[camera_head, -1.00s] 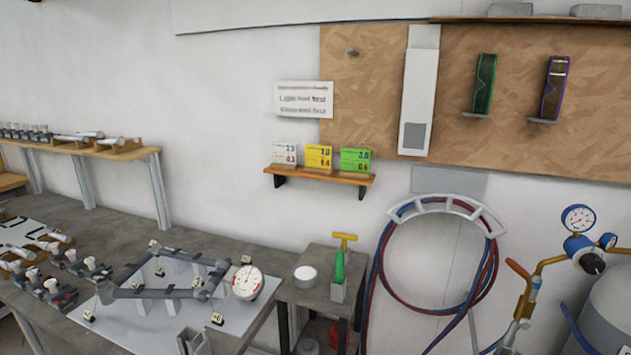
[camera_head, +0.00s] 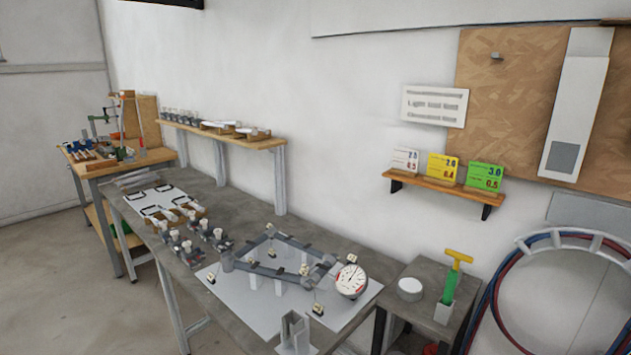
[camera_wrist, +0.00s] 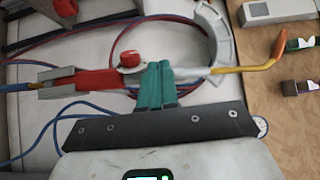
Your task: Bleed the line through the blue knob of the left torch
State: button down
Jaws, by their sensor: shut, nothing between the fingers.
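In the wrist view, a torch (camera_wrist: 95,82) lies across the picture, with a red body and a gold neck ending in an orange tip on the right. A red knob (camera_wrist: 130,59) sits on its upper side. My gripper (camera_wrist: 156,68) has its two teal fingers together and empty, overlapping the torch body just right of the red knob; I cannot tell whether they touch it. No blue knob is visible in either current view; part of the torch is hidden behind the fingers. The head view shows neither torch nor gripper.
Red and blue hoses (camera_wrist: 85,108) loop around the torch, and a pale curved hanger (camera_wrist: 218,35) is behind it. In the head view, a workbench (camera_head: 226,307) holds a frame jig and a round dial gauge (camera_head: 351,281). Open floor (camera_head: 70,275) lies at left.

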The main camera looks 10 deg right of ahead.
jog(key=s, duration=0.6)
jog(key=shift+a, duration=0.45)
jog(key=w+d+f+n+b, duration=0.1)
jog(key=w+f+n+b, duration=0.1)
jog(key=w+n+b, duration=0.4)
jog(key=shift+w+d+f+g+b, duration=0.3)
jog(key=shift+w+f+b, duration=0.05)
jog(key=shift+w+b, duration=0.1)
dwell(0.6)
jog(key=shift+d+r, duration=0.1)
jog(key=shift+r, duration=0.15)
dwell(0.5)
